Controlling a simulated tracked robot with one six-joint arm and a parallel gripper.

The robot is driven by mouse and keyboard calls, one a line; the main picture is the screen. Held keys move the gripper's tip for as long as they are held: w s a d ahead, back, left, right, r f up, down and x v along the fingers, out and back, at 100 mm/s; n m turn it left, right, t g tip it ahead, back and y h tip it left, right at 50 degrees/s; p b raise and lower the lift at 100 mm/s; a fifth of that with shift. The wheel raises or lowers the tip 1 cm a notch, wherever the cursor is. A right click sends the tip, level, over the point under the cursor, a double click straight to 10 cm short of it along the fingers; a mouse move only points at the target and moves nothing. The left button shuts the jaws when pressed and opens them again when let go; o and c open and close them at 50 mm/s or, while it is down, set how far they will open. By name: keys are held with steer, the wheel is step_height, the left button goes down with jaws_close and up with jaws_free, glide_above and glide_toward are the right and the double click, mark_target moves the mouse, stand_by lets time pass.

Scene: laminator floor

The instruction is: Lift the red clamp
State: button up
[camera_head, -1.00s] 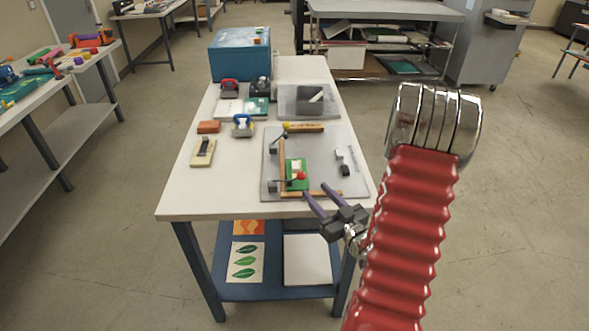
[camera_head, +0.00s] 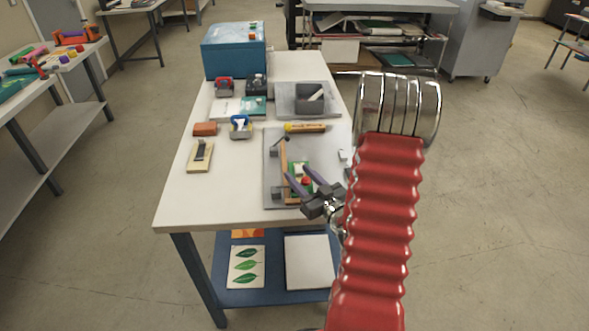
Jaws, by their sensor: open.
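A small red rounded piece (camera_head: 306,181), which seems to be the red clamp, sits at the green board (camera_head: 293,188) on the grey plate (camera_head: 272,150) near the table's front right. Its exact shape is too small to tell. The red piece shows between the fingers, close to the right one. I cannot tell whether they touch.
A wooden bar (camera_head: 284,160) and a dark lever (camera_head: 280,148) stand on the plate's left side. A yellow tube (camera_head: 305,128) lies behind. The table's front left is clear.

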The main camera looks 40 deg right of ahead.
steer(key=shift+w+d, duration=0.15)
steer(key=shift+w, duration=0.55)
steer(key=shift+c, duration=0.3)
steer(key=shift+s+d, duration=0.1)
steer(key=shift+d, duration=0.1)
jaws_close()
steer(key=shift+d, duration=0.2)
steer(key=shift+a, duration=0.1)
